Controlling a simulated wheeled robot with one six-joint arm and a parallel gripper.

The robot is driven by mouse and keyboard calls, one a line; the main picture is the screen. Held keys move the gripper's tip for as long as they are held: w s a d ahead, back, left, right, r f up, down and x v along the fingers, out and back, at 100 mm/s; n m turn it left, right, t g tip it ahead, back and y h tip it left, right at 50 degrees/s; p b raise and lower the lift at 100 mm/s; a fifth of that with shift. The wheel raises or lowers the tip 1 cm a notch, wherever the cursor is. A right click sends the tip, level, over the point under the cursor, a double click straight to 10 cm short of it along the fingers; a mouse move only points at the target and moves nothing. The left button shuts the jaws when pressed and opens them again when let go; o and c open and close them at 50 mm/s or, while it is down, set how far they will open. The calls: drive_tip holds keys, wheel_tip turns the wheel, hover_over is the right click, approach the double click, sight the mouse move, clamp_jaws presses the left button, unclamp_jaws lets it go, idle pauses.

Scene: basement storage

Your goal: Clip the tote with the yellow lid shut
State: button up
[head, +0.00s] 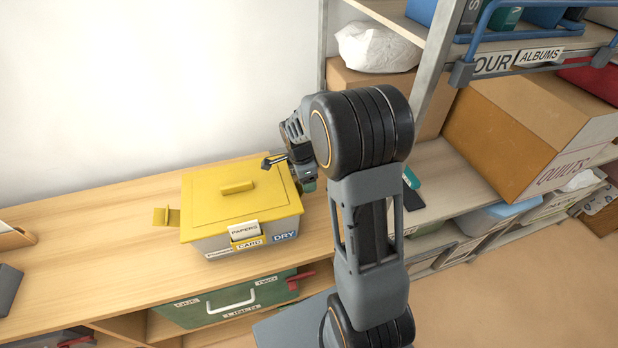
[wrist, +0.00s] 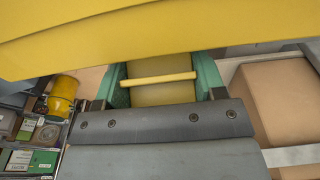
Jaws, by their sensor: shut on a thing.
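The grey tote (head: 215,243) with the yellow lid (head: 215,205) stands on the wooden bench, its lid lying on top. Its left yellow clip (head: 166,217) sticks outward, folded away from the wall. My gripper (head: 309,186) is at the tote's right end, mostly hidden behind my arm in the head view. In the wrist view my gripper's green fingers (wrist: 162,84) are shut on a yellow clip (wrist: 160,96) with a raised bar, below the lid's edge (wrist: 150,38). Whether this clip is latched cannot be told.
A green box (head: 215,303) sits in the shelf under the bench. To the right are shelves with a cardboard box (head: 520,125), a white bag (head: 375,47) and a blue rail (head: 540,55). The bench left of the tote is mostly clear.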

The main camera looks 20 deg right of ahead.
drive_tip(key=shift+w+a+r+h+b, duration=0.1)
drive_tip(key=shift+a+r+h+b, duration=0.2)
drive_tip(key=shift+h+b, duration=0.4)
drive_tip(key=o, duration=0.7)
drive_tip(key=shift+a, duration=0.1)
drive_tip(key=b+v, duration=0.1)
drive_tip(key=v, duration=1.3)
drive_tip(key=shift+w+a+f, duration=0.1)
drive_tip(key=shift+w, duration=0.05)
